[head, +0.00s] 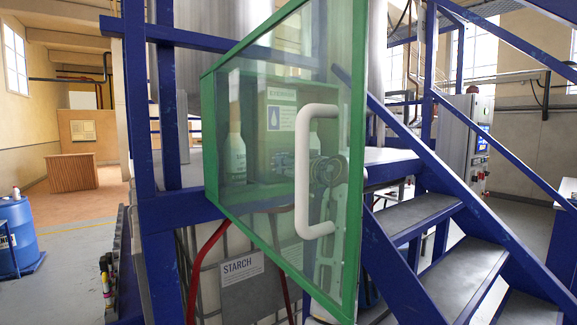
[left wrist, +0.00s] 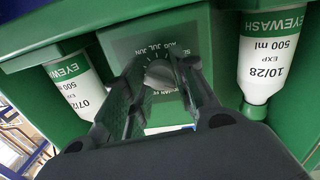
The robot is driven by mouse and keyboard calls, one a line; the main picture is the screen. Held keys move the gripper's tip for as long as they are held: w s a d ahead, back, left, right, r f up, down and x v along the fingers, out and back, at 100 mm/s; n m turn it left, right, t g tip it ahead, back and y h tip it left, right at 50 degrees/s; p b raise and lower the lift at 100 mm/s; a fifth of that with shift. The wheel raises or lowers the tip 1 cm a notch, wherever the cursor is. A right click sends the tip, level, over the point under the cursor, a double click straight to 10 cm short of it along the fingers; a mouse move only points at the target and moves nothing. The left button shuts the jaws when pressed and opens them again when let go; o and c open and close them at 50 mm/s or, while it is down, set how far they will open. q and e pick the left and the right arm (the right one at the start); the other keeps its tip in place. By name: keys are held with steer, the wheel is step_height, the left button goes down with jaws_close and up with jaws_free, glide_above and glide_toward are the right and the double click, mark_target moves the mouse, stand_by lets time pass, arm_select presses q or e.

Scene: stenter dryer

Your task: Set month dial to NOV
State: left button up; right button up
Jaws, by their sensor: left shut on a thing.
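The month dial is a grey knob (left wrist: 158,76) on a dark green panel (left wrist: 117,43) inside the green cabinet. Small white month lettering surrounds it; AUG, JUL and JUN are partly readable along the top. Other months are hidden by my fingers or too small, and I cannot tell which month the dial points to. My left gripper (left wrist: 160,68) has its dark fingers on both sides of the knob, shut on it. In the head view my left gripper (head: 325,170) shows dimly through the glass door. My right gripper is in neither view.
Eyewash bottles (left wrist: 75,85) (left wrist: 268,62) flank the panel closely on both sides. The cabinet's glass door (head: 270,190) stands open with a white handle (head: 302,170). Blue metal stairs (head: 430,215) are at the right; a STARCH sign (head: 240,285) hangs below.

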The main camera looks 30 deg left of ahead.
arm_select(q)
steer(key=o, duration=1)
steer(key=shift+v, duration=3.8)
steer(key=shift+w, duration=0.1)
